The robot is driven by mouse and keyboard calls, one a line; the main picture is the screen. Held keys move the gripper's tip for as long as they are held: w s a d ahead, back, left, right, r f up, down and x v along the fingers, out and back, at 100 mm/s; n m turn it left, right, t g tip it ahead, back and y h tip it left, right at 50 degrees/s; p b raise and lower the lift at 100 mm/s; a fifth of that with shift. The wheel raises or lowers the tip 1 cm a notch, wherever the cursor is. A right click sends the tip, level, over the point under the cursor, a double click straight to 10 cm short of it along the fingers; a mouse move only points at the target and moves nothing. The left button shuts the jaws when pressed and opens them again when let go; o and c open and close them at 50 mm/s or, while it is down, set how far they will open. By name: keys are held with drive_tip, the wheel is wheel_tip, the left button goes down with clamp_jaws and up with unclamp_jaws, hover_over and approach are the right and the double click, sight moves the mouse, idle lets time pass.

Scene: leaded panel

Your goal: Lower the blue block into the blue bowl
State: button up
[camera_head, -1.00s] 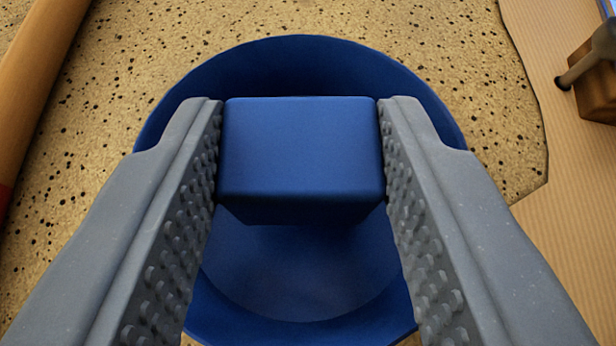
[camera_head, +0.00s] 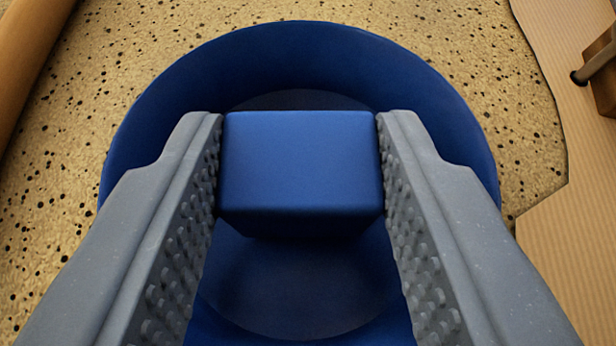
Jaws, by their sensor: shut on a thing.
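The blue block (camera_head: 300,165) is held between the two grey, studded fingers of my gripper (camera_head: 300,165). The fingers press on its left and right sides. The blue bowl (camera_head: 300,55) lies behind and below the block in the head camera view. The bowl's rim shows around the block at the top and both sides, and its floor shows under the block. The block appears over the middle of the bowl's opening. I cannot tell its exact height over the bowl floor. My fingers hide parts of the bowl's left and right sides.
The bowl stands on a speckled tan surface (camera_head: 60,190). A wooden cylinder-like bar (camera_head: 25,60) lies at the upper left. A ribbed cardboard-coloured sheet (camera_head: 565,260) is at the right, with a brown block-like thing (camera_head: 603,85) and a grey rod near the upper right edge.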

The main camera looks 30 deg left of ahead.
drive_tip(key=shift+f, duration=0.15)
drive_tip(key=o, duration=1)
drive_tip(key=p+v, duration=0.3)
drive_tip(key=v, duration=0.9)
drive_tip(key=w+d+r+m+t+h+p, duration=0.15)
drive_tip(key=w+d+r, duration=0.25)
drive_tip(key=d+r, duration=0.6)
drive_tip(key=w+d+r+m+t+h+p, duration=0.1)
drive_tip(key=w+d+r+m+t, duration=0.15)
drive_tip(key=d+r, duration=0.8)
drive_tip(key=s+d+r+m+h, duration=0.1)
drive_tip(key=d+r, duration=0.5)
drive_tip(key=s+d+r+m+h+p, duration=0.1)
drive_tip(key=s+d+r+h, duration=0.1)
drive_tip(key=d+r, duration=0.5)
drive_tip(key=s+d+r+t+h+p, duration=0.1)
drive_tip(key=s+d+r, duration=0.1)
drive_tip(key=d+r, duration=0.4)
drive_tip(key=shift+d+r+m, duration=0.3)
drive_tip(key=shift+r+m, duration=0.1)
drive_tip(key=shift+r, duration=0.1)
